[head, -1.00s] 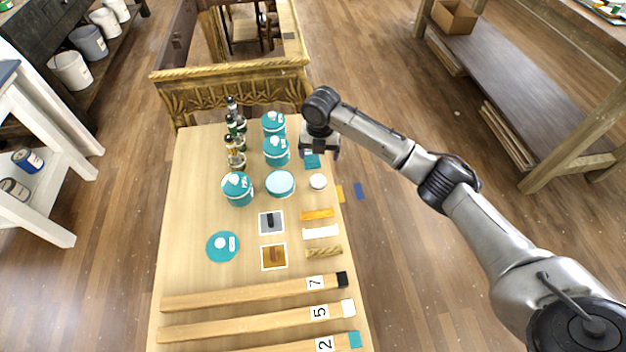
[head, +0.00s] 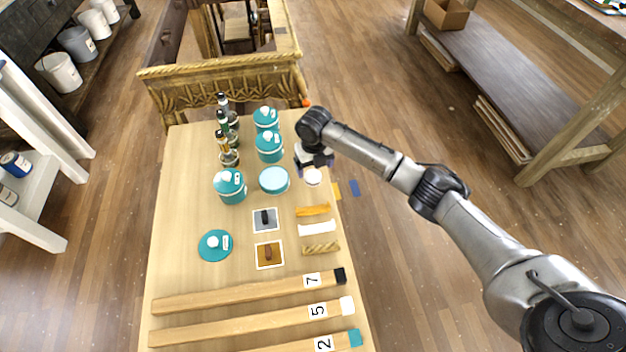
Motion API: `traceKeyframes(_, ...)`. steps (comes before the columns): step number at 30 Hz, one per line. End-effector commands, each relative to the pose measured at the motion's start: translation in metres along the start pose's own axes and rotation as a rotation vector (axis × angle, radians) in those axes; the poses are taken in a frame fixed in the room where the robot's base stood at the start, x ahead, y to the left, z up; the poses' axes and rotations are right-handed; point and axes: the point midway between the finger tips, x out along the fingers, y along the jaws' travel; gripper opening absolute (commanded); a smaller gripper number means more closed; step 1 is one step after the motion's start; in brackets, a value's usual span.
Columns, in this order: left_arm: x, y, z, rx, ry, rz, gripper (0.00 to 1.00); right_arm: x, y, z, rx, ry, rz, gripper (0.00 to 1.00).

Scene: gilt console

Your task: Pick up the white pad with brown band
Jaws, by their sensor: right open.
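A small round white pad (head: 313,177) lies near the right edge of the light wooden table top, right of a round teal tin with a pale top. A brown band on it is too small to make out. My right gripper (head: 316,164) points down just beyond the pad, its open jaws close to the pad's far side. I cannot tell whether they touch it. My left gripper is not in view.
Teal lidded pots (head: 230,186), the pale-topped tin (head: 274,180) and dark bottles (head: 229,150) stand left of the gripper. An orange strip (head: 313,210), white strip (head: 317,228) and twisted gold strip (head: 321,249) lie nearer. Numbered wooden bars (head: 235,296) cross the near end.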

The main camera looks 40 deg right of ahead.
Motion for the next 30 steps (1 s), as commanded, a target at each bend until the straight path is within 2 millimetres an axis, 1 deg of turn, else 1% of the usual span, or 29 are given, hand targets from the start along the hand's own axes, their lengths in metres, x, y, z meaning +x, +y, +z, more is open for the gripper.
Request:
traceKeyframes(8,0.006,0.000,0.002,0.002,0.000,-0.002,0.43,0.012,0.000,0.000,0.000,0.001,0.000,0.86)
traceKeyframes(15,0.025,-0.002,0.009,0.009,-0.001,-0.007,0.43,0.043,0.002,0.003,0.000,0.001,0.001,0.86)
traceKeyframes(19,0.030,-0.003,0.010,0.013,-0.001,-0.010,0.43,0.055,0.001,0.003,0.001,0.000,-0.001,0.86)
traceKeyframes(27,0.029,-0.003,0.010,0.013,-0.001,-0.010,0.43,0.055,0.001,0.003,0.000,-0.001,-0.001,0.85)
traceKeyframes(30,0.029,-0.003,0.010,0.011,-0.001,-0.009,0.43,0.055,0.001,0.003,0.000,-0.001,-0.001,0.75)
